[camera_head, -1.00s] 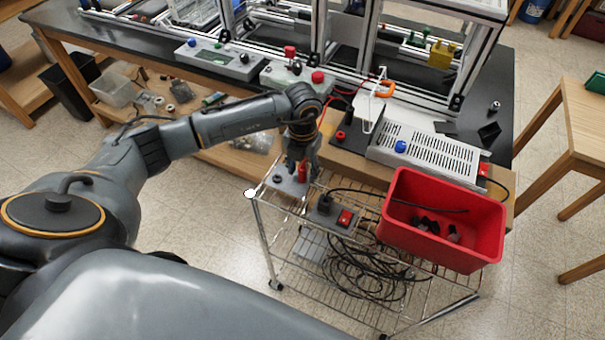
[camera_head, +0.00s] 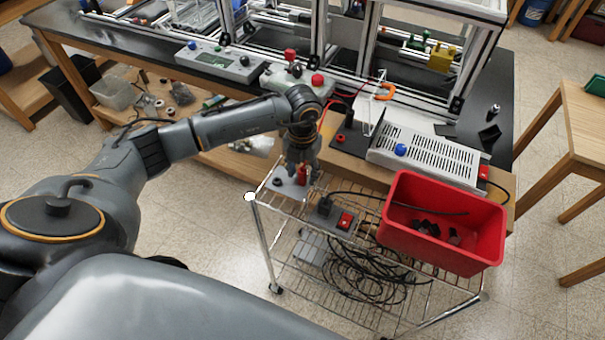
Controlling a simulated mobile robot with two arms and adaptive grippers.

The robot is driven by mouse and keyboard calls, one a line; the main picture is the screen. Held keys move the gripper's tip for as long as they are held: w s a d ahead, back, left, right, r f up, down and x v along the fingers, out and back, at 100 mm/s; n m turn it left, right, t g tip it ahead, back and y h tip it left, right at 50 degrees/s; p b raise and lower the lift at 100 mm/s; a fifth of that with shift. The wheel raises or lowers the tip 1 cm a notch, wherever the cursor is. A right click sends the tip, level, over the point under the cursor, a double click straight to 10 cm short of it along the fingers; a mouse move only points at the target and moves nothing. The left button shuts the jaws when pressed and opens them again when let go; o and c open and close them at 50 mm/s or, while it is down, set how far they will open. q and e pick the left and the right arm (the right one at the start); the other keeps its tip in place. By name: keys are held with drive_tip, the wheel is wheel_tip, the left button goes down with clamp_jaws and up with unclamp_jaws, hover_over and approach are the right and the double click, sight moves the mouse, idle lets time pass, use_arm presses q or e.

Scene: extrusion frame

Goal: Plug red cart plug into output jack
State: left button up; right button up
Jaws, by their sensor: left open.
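A small red plug (camera_head: 302,174) stands upright on a grey plate (camera_head: 284,189) on the top shelf of the wire cart. My left gripper (camera_head: 301,172) is open and points down at the red plug, its fingers close around it. Whether they touch the plug cannot be told. A black panel with a red socket (camera_head: 340,139) lies on the bench edge beside a white slotted box (camera_head: 424,155). A red lead runs near it. Which socket is the output jack is not clear. My right gripper is not in view.
The wire cart (camera_head: 262,232) also carries a power strip with a red switch (camera_head: 345,219) and a red bin (camera_head: 441,250) with dark parts inside. Coiled black cable lies below. A grey box with red knobs (camera_head: 291,78) and an aluminium frame (camera_head: 366,40) stand behind on the bench.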

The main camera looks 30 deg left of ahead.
sight(303, 170)
use_arm(q)
drive_tip(key=shift+c, duration=0.4)
clamp_jaws()
drive_tip(key=shift+r, duration=0.1)
drive_tip(key=shift+r+p, duration=1.65)
drive_tip(key=shift+r, duration=1.3)
